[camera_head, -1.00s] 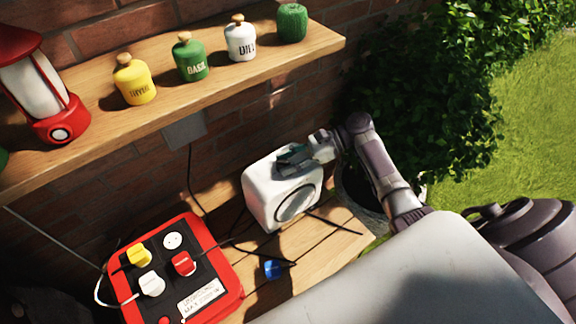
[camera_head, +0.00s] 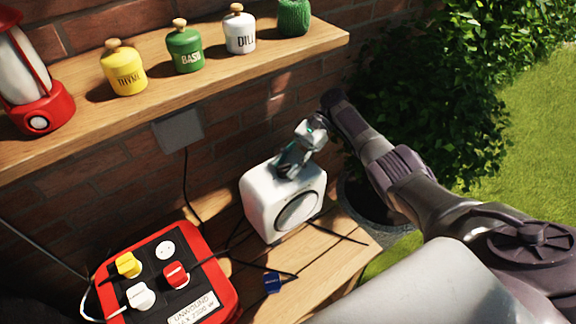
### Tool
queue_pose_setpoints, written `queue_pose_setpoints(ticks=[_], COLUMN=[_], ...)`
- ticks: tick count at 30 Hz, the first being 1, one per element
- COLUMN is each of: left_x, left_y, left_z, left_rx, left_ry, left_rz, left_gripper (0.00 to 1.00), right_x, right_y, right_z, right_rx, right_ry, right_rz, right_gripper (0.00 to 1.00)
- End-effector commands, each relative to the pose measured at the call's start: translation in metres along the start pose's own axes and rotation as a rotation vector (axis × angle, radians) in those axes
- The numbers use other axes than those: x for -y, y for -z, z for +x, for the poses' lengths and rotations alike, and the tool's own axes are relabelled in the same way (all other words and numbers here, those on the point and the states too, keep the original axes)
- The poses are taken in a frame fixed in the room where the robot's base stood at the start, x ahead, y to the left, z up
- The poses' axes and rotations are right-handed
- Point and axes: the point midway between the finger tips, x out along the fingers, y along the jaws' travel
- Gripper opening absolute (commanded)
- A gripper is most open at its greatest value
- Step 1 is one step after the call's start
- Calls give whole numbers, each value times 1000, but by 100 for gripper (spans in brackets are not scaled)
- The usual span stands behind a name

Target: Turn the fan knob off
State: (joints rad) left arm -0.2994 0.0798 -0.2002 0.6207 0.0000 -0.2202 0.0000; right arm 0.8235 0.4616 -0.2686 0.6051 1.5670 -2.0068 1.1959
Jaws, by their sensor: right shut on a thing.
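The white fan (camera_head: 262,207) is a box with a round grille (camera_head: 297,210) on its front. It stands on the wooden table below the shelf. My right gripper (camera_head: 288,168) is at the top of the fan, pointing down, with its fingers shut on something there. The knob itself is hidden by the fingers, so I cannot see its position. My left gripper is not in view.
A red power box (camera_head: 225,287) with several coloured plugs stands at the lower left, with cables running toward the fan. A blue tag (camera_head: 272,282) lies between them. The wooden shelf (camera_head: 225,75) with jars and a red lantern (camera_head: 45,115) hangs above.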

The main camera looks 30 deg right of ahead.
Motion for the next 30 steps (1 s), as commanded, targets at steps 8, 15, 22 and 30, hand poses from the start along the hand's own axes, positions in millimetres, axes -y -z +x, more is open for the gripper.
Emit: queue_pose_setpoints(ticks=[8,15,22,30], left_x=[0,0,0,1], left_y=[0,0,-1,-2], left_z=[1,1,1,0], left_rx=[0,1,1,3], left_ry=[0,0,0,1], left_rz=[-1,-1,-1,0], left_gripper=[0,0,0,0], right_x=[-1,-1,0,0], right_y=[1,2,1,-8], right_z=[2,2,1,-4], right_rx=[0,0,0,-3], right_ry=[-11,-11,-8,-5], right_rz=[0,0,-1,-4], right_gripper=[5,53,65,65])
